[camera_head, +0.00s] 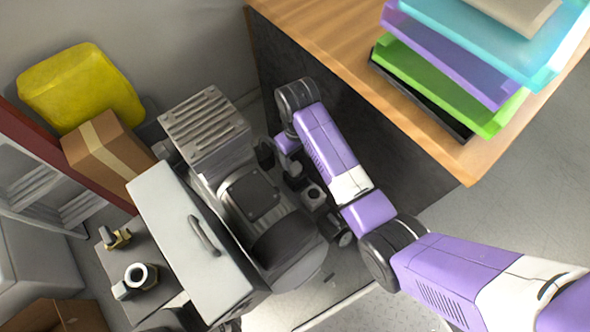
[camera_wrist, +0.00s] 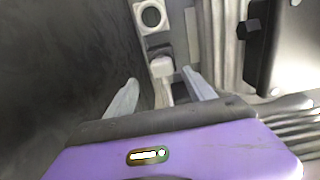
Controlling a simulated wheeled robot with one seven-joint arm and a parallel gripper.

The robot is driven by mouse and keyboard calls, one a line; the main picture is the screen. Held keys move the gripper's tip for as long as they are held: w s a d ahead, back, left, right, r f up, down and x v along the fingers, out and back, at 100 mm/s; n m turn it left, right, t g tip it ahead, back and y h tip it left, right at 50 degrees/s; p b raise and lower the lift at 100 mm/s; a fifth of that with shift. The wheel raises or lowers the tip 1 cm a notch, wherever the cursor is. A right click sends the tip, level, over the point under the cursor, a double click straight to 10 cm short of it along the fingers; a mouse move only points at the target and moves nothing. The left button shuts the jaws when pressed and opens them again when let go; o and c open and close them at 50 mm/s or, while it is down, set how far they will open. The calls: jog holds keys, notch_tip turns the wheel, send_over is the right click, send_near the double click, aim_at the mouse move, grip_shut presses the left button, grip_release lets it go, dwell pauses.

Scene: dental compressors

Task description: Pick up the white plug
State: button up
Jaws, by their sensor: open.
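A small whitish block that looks like the white plug (camera_wrist: 162,68) shows in the wrist view, just ahead of my gripper and roughly between the lines of its fingers. A pale strip, perhaps its cable or body, runs from it back toward the gripper. My gripper (camera_wrist: 160,77) is open, with one grey finger on each side and nothing held. In the camera_head view my arm reaches down between the desk and the compressor, and I cannot make out the plug there.
A pale fitting with a round opening (camera_wrist: 150,16) lies beyond the plug. The grey compressor (camera_head: 255,195) stands close on one side, the wooden desk (camera_head: 330,45) on the other, leaving a narrow gap. A cardboard box (camera_head: 105,150) and yellow container (camera_head: 80,88) stand left.

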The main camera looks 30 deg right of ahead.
aim_at(295, 166)
jog(key=f+b, duration=0.1)
jog(key=f, duration=0.2)
jog(key=f+b, duration=0.1)
jog(key=f, duration=0.3)
jog(key=shift+w+a+f, duration=0.1)
jog(key=shift+a+f, duration=0.1)
jog(key=shift+f, duration=0.1)
grip_shut()
jog(key=shift+r, duration=0.1)
